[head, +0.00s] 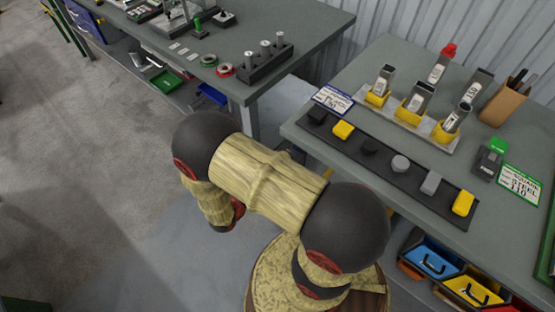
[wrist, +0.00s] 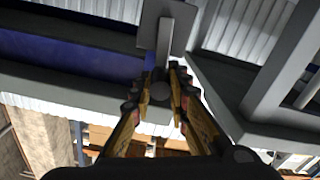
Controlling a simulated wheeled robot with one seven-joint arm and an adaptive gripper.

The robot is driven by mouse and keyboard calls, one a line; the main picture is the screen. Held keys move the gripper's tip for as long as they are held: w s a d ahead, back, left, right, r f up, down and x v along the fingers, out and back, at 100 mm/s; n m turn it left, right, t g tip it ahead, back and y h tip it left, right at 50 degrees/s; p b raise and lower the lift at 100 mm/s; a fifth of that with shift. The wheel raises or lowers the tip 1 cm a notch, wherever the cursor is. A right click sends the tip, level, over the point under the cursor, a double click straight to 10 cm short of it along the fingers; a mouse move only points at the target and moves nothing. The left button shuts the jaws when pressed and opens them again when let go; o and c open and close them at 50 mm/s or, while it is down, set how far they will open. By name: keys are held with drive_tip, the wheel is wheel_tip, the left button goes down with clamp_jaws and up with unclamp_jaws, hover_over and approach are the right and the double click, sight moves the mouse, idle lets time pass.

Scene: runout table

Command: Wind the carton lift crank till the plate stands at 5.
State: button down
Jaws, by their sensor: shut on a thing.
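In the wrist view my gripper (wrist: 160,92) has its two orange-brown fingers on either side of a round grey handle end (wrist: 160,91), shut on it. A light grey bar (wrist: 164,45) runs up from the handle across a square grey plate (wrist: 177,12); together they look like the crank. In the head view my bent arm covers the middle, and neither the crank nor my fingertips can be made out. The lift's carton plate and its number scale cannot be identified in either view.
In the head view a grey table (head: 372,102) at right carries a black strip (head: 383,161) of small blocks and yellow holders. Another grey table (head: 300,28) stands at the back. Blue and yellow bins (head: 432,262) sit below right. The floor (head: 80,160) at left is mostly clear.

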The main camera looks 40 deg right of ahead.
drive_tip(key=shift+s+m, duration=0.3)
drive_tip(key=shift+m, duration=0.2)
drive_tip(key=shift+s+b, duration=0.1)
drive_tip(key=shift+b, duration=0.2)
drive_tip(key=c, duration=1.7)
unclamp_jaws()
drive_tip(key=a, duration=0.8)
drive_tip(key=s+a, duration=0.1)
drive_tip(key=a, duration=0.3)
